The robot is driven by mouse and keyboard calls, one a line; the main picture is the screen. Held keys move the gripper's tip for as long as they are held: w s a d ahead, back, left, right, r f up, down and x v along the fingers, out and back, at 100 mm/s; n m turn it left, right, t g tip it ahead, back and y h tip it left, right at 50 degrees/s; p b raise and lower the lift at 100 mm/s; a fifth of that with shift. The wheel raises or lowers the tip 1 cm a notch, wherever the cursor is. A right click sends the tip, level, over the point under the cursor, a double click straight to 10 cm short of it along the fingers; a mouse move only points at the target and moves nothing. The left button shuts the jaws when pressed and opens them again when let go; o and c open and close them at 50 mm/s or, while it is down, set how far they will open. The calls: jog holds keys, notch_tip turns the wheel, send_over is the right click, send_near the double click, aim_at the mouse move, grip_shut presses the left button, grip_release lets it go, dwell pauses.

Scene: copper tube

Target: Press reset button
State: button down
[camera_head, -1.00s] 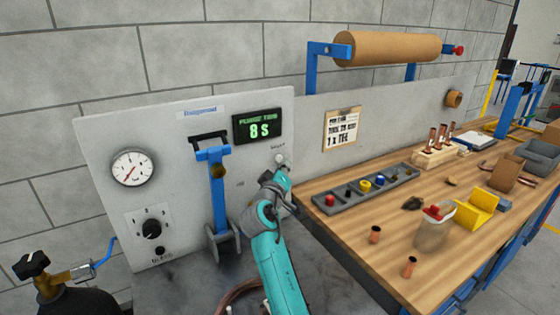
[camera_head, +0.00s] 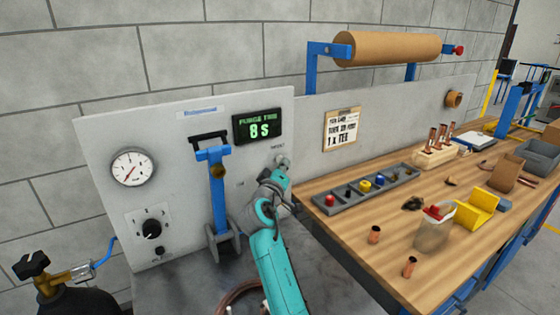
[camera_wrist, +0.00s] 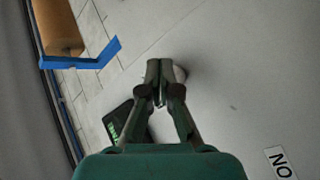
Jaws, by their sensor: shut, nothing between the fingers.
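A pale round button (camera_head: 283,160) is on the grey panel (camera_head: 180,117), under a small label too blurred to read surely. My gripper (camera_head: 280,172) is at the panel's right edge, in front of and just below the button. In the wrist view my gripper (camera_wrist: 157,68) is shut and empty, its fingertips together. The pale button (camera_wrist: 180,74) shows partly behind the fingertips, slightly to their right. The fingers hide part of it, and I cannot tell whether they touch it.
The display (camera_head: 257,126) reads "PURGE TIME 8 S". A blue lever (camera_head: 216,190), a gauge (camera_head: 133,168) and a black knob (camera_head: 151,229) are left on the panel. The wooden bench (camera_head: 345,225) with a parts tray (camera_head: 350,202) lies right of my arm.

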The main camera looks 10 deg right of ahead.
jog(key=shift+w+a, duration=0.2)
jog(key=shift+w, duration=0.3)
dwell(0.5)
jog(key=shift+s, duration=0.15)
jog(key=shift+s+d, duration=0.3)
jog(key=shift+s, duration=0.45)
jog(key=shift+s, duration=0.15)
jog(key=shift+s+d, duration=0.25)
jog(key=shift+s, duration=0.5)
jog(key=shift+s+d, duration=0.3)
jog(key=shift+s, duration=0.45)
jog(key=shift+s+d, duration=0.25)
jog(key=shift+s, duration=0.5)
